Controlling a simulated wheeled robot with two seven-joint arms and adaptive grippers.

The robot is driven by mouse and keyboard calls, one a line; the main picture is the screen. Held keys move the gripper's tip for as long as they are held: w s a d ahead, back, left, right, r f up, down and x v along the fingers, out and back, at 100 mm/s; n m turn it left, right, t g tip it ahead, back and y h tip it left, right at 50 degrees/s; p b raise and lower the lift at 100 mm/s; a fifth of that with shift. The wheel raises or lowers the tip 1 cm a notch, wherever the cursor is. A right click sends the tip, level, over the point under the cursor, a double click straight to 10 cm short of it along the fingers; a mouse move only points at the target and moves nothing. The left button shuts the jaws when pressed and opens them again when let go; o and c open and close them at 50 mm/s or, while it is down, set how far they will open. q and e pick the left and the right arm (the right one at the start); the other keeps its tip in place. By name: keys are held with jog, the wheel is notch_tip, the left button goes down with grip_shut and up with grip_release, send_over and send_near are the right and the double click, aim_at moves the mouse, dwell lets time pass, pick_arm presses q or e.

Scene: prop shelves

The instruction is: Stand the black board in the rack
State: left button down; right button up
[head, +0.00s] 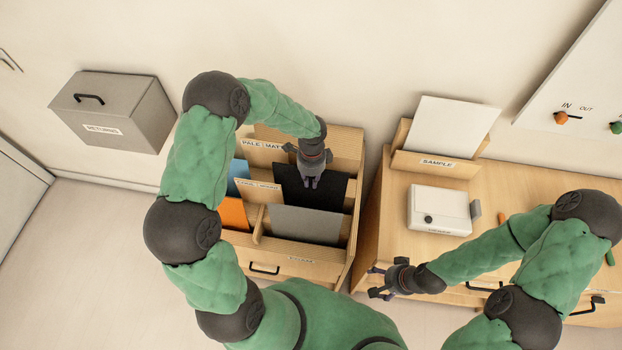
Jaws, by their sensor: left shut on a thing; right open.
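The black board (328,193) stands upright in the wooden rack (351,139), behind a grey board (305,224). My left gripper (312,182) reaches over the rack from above and is shut on the black board near its top edge. The board's lower part is hidden by the grey board and the rack's dividers, so I cannot tell whether it rests on the bottom. My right gripper (376,281) is open and empty, in front of the wooden cabinet at the right of the rack.
Blue (238,177) and orange (233,213) boards stand in the rack's left part. A white device (438,208) and a white panel in a holder labelled SAMPLE (437,163) are on the cabinet (398,190). A grey RETURNS box (118,112) is at the far left.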

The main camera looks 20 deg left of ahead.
pick_arm(q)
jog(key=shift+f, duration=0.1)
jog(key=c, duration=1.2)
grip_release()
jog(key=shift+o, duration=0.2)
jog(key=r, duration=0.8)
jog(key=w+r, duration=0.1)
jog(key=r, duration=0.3)
jog(key=shift+a, duration=0.15)
